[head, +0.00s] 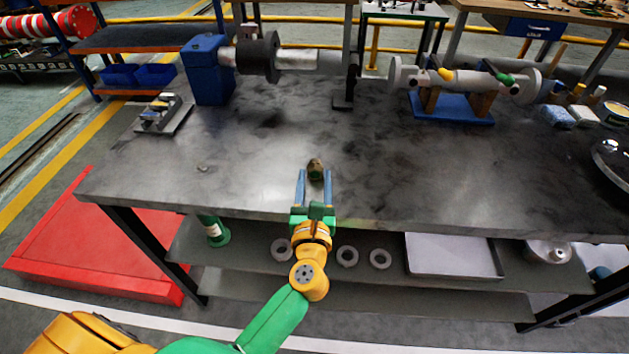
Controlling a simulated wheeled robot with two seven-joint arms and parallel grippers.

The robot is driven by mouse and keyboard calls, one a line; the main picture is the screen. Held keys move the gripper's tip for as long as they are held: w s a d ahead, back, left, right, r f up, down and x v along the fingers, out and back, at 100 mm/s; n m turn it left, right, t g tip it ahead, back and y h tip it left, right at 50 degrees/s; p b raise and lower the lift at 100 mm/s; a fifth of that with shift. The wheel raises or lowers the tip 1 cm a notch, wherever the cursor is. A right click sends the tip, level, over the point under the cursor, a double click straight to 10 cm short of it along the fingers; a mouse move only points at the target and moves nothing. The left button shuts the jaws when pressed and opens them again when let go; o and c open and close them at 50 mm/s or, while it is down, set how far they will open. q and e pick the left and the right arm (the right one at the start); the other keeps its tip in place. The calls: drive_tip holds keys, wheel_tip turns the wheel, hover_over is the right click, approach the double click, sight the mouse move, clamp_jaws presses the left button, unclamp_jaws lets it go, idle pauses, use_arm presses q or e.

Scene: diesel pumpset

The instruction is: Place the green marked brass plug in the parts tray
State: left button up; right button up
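The brass plug (315,166), small and brownish with a green tint, stands on the grey metal workbench near its front edge. My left gripper (315,174) reaches over that edge from the front. Its two blue fingers are apart, one on each side of the plug, with gaps visible between. I cannot tell whether the fingers are level with the plug or above it. A shallow, empty grey tray (453,256) lies on the shelf under the bench, right of centre; it may be the parts tray. My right gripper is not in view.
On the workbench (240,180) stand a blue block with a shaft (208,70), a small fixture (162,113) at the left, and a cylinder on a blue stand (450,108). Rings and a green bottle (215,232) sit on the lower shelf. The bench middle is mostly clear.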

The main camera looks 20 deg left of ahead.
use_arm(q)
drive_tip(key=shift+o, duration=0.6)
drive_tip(key=shift+r, duration=0.1)
